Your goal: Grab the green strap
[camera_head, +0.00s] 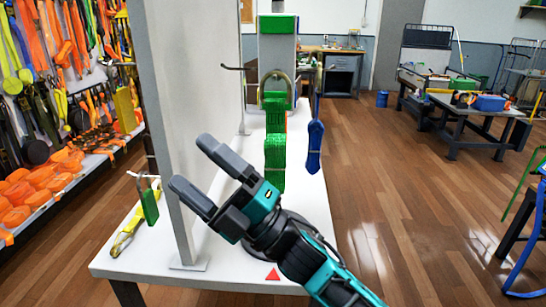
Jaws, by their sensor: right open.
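The green strap (275,148) hangs as a folded bundle from a metal ring (275,88) at the grey post on the white table. The gripper hides part of the table below the strap. My left gripper is not in view.
A grey upright panel (180,110) stands close left of my right gripper. A blue strap (315,145) hangs right of the green one. A smaller green-ended strap (149,206) hangs left of the panel. The white table (140,272) has a red triangle (273,274).

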